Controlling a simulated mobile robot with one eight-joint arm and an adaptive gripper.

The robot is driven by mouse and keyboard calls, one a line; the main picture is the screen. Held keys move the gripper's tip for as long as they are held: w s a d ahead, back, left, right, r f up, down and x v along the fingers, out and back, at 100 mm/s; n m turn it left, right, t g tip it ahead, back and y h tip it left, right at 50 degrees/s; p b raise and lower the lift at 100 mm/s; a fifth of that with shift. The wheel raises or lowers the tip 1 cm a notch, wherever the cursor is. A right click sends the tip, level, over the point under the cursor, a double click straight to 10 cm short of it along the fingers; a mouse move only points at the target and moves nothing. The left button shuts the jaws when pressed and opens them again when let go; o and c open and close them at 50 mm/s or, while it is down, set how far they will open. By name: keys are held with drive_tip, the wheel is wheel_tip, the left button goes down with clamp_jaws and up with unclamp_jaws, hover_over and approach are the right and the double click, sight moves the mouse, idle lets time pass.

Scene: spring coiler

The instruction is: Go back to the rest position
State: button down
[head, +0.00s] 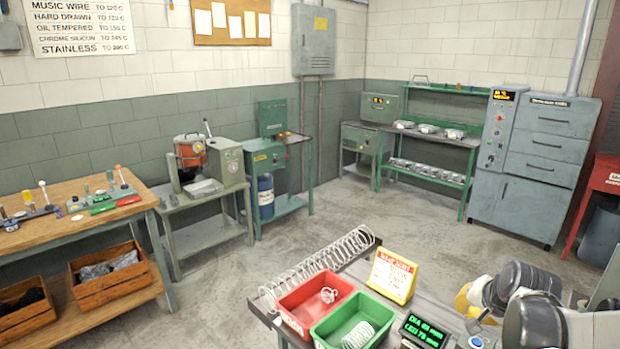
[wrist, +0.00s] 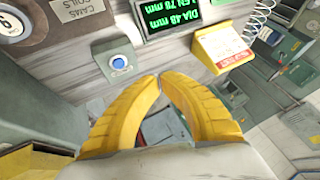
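My gripper (wrist: 159,77) shows in the wrist view with two yellow ribbed fingers. They bow outward and their tips meet, with nothing held between them. In the head view my arm is folded at the lower right, and a yellow part of the gripper (head: 463,299) shows beside the grey bench. Most of the gripper is hidden there by my arm.
The bench holds a red bin (head: 296,311) with a coil, a green bin (head: 330,330) with a spring, a yellow sign (head: 393,276) and a display (head: 425,331). A wooden table (head: 75,229) stands left. Machines line the walls. The middle floor (head: 330,215) is clear.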

drive_tip(key=s+a+r+n+y+b, duration=0.1)
drive_tip(key=s+a+r+n, duration=0.3)
drive_tip(key=s+a+n, duration=0.5)
drive_tip(key=s+a+b, duration=0.1)
drive_tip(key=s+a, duration=0.8)
drive_tip(key=a, duration=0.2)
drive_tip(key=shift+a, duration=0.2)
drive_tip(key=shift+d+r, duration=0.1)
